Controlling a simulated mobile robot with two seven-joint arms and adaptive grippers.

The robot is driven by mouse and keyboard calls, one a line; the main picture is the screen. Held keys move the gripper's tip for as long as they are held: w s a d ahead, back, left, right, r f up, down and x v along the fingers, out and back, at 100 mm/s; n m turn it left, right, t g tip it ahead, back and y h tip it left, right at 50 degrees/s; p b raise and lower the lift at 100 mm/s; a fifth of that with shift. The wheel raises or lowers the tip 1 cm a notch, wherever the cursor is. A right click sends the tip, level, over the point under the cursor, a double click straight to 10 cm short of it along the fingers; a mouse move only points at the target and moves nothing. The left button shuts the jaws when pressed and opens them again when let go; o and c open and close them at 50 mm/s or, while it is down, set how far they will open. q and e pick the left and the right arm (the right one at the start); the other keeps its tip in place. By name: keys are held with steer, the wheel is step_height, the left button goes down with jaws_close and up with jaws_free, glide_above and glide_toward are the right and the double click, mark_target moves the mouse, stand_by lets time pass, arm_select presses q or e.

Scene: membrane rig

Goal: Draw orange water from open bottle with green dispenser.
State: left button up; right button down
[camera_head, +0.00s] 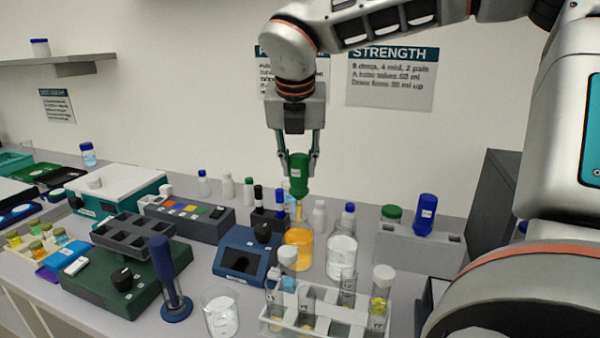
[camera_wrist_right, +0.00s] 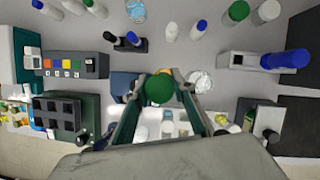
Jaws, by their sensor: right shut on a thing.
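My right gripper (camera_head: 298,160) is shut on the green dispenser (camera_head: 298,176) and holds it upright above the bench. The dispenser's green top (camera_wrist_right: 159,89) also shows between the fingers in the right wrist view. Its narrow lower tip, orange in colour, points down at the mouth of the open bottle of orange water (camera_head: 299,250). I cannot tell how far the tip is inside the neck. In the right wrist view the bottle is mostly hidden under the dispenser. My left gripper is in neither view.
A clear bottle (camera_head: 341,256) stands close right of the orange one. A rack of capped tubes (camera_head: 322,318) stands in front, and a blue device (camera_head: 247,255) is to the left. A grey holder (camera_head: 420,250) with a blue dispenser (camera_head: 425,215) stands at right.

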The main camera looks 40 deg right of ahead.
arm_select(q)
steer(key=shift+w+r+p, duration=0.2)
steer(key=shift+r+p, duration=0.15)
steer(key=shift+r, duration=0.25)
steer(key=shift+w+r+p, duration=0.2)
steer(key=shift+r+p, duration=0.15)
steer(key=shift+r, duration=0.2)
arm_select(e)
steer(key=shift+r, duration=2.35)
